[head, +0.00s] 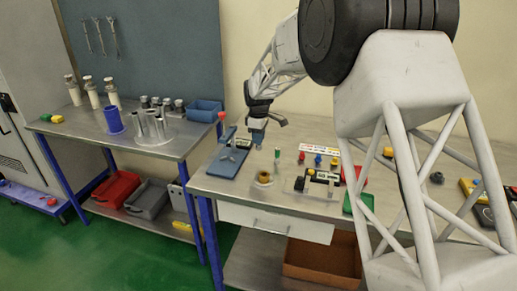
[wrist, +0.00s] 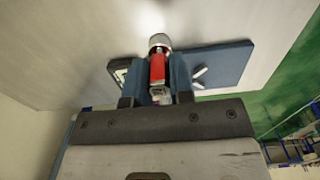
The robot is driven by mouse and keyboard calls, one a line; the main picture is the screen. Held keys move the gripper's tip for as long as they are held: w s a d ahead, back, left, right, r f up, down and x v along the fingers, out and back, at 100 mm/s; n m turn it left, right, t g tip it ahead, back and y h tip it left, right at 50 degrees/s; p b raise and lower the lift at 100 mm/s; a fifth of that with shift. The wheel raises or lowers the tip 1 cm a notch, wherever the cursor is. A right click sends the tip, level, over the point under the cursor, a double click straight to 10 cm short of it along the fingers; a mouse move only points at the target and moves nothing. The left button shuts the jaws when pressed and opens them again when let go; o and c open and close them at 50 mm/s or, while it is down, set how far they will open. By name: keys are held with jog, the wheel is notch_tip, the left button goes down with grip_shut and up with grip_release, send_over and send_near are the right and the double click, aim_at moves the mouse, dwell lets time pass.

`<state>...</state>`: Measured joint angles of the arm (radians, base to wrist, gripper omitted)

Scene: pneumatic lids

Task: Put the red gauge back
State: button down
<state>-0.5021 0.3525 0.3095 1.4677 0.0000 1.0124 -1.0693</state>
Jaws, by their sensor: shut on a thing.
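My gripper (wrist: 160,82) is shut on the red gauge (wrist: 158,70), a red cylinder with a silver, rounded end, held between two blue-grey fingers in the wrist view. In the head view my gripper (head: 258,134) hangs above the back left part of the near workbench, just right of the blue base plate (head: 224,166). The gauge can hardly be made out there. The blue plate (wrist: 222,66) also shows behind the gauge in the wrist view, with a silver cross-shaped handle (wrist: 198,76) on it.
A red-knobbed lever (head: 221,116) stands at the blue plate. Another bench (head: 100,135) with cylinders stands left.

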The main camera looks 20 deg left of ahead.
aim_at(258, 149)
jog(key=shift+f, duration=2.45)
jog(key=shift+f, duration=0.1)
jog(key=c, duration=1)
grip_release()
notch_tip(258, 149, up, 12)
jog(key=shift+r, duration=0.1)
jog(key=shift+d, duration=0.1)
